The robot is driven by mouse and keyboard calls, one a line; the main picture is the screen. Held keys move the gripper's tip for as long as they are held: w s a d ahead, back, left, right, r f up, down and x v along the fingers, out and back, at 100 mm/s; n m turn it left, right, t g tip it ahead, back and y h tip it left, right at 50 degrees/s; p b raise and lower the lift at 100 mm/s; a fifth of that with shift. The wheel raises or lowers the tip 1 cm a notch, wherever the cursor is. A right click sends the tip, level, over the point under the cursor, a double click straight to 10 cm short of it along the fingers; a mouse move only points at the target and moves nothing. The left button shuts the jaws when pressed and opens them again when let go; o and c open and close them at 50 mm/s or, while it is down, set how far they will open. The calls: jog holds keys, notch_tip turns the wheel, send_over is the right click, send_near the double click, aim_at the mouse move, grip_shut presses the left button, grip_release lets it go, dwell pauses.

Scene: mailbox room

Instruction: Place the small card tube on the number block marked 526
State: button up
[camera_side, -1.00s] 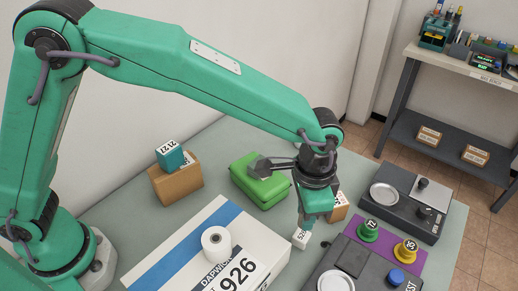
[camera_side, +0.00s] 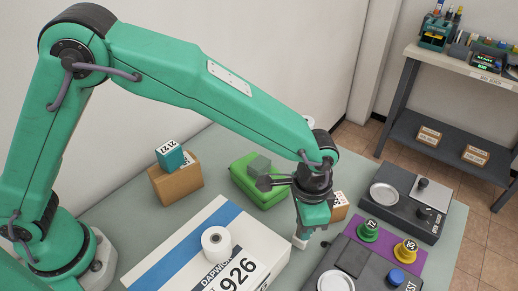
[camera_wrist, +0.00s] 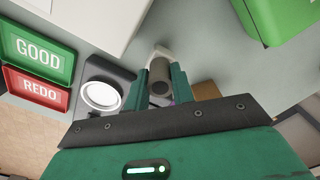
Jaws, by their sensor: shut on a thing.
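My gripper (camera_side: 301,232) is shut on a small grey-brown card tube, with its fingers pointing down. The tube (camera_wrist: 160,88) shows between the two fingers in the wrist view; the fingers hide it in the side view.
A large white box (camera_side: 190,253) bearing a white roll (camera_side: 216,243) lies left of my gripper. A green bag (camera_side: 245,190) is behind it. Dark devices (camera_side: 350,262) and a purple mat (camera_side: 383,255) with green and yellow pieces are at right. A cardboard box (camera_side: 176,184) holds a teal block (camera_side: 170,154).

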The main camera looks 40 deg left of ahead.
jog(key=o, duration=1)
jog(key=shift+f, duration=0.1)
jog(key=shift+c, duration=0.2)
notch_tip(320, 180, up, 12)
dwell(0.5)
